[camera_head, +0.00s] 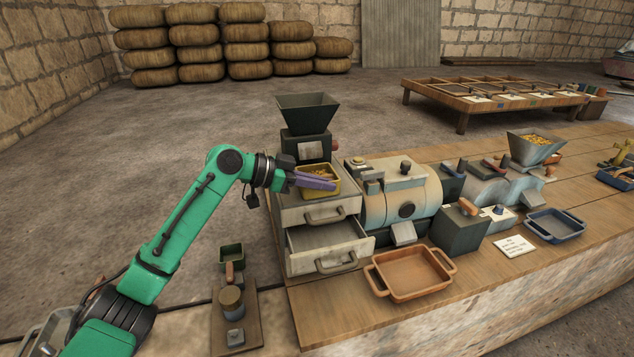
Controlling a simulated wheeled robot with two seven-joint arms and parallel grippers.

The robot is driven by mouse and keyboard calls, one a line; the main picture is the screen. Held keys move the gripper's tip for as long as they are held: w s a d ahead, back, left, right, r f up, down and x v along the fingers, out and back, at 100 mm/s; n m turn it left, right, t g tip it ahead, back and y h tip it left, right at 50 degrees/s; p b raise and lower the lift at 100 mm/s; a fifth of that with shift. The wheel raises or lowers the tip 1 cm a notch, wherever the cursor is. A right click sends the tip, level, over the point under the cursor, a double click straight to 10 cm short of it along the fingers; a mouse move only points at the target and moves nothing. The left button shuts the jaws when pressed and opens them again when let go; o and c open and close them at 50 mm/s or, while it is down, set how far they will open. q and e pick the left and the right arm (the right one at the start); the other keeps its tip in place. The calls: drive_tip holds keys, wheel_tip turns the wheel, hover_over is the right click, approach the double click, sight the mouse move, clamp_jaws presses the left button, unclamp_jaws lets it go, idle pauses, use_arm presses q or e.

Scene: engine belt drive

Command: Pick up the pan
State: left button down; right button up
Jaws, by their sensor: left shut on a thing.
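A small yellow pan (322,193) holding yellow-brown bits is on top of the grey drawer unit (290,213), in front of the dark hopper machine (306,118). My left gripper (318,181) reaches in from the left, with its purple fingers at the yellow pan. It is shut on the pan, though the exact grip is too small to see. I cannot tell whether the pan is lifted off the unit. An empty orange pan (408,281) with two side handles sits on the bench front, and a blue pan (556,228) is farther right. My right gripper is not in view.
The unit's lower drawer (322,246) stands open. A rounded cream machine (412,194) and a dark box (461,232) stand to the right. A white note (514,246) lies on the wooden bench (480,302), whose front strip is mostly clear.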

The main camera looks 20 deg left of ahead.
use_arm(q)
drive_tip(key=shift+r, duration=0.15)
idle(0.4)
drive_tip(key=shift+s+r+b, duration=0.1)
drive_tip(key=shift+r+b, duration=0.05)
drive_tip(key=shift+b, duration=0.25)
wheel_tip(320, 180, up, 6)
drive_tip(key=s+d+b, duration=0.2)
drive_tip(key=s+d, duration=0.3)
drive_tip(key=s, duration=0.3)
drive_tip(key=s+d+b, duration=0.3)
drive_tip(key=s+d, duration=0.2)
drive_tip(key=s, duration=0.3)
drive_tip(key=shift+s+d+r, duration=0.25)
drive_tip(key=shift+s+d, duration=0.1)
